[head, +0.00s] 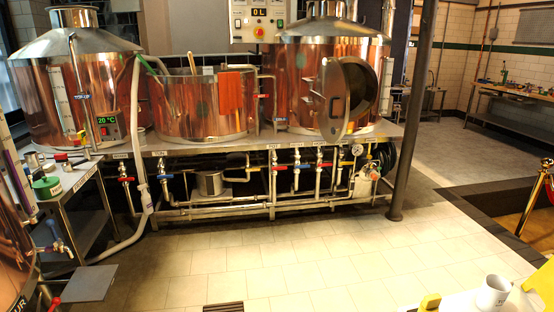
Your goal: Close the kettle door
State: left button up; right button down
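The copper kettle (296,88) stands at the right end of the steel bench, under a domed steel lid. Its door (334,82) stands ajar on the front right side. The door has a metal rim and a small handle or latch at its front. A dark rounded area, apparently the opening, shows just right of it; how wide the gap is, I cannot tell. Neither of my grippers shows in the head view.
Pipes and coloured valves run below the bench (240,144). A dark post (412,120) stands just right of the kettle. The tiled floor (270,260) in front is clear. A side table (75,181) stands left, a white vessel (492,292) bottom right, a rope barrier post (532,195) at right.

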aim_at(323, 100)
jog(key=i+j, duration=0.1)
jog(key=i, duration=3.15)
jog(key=l+z, duration=0.05)
jog(key=l, duration=0.05)
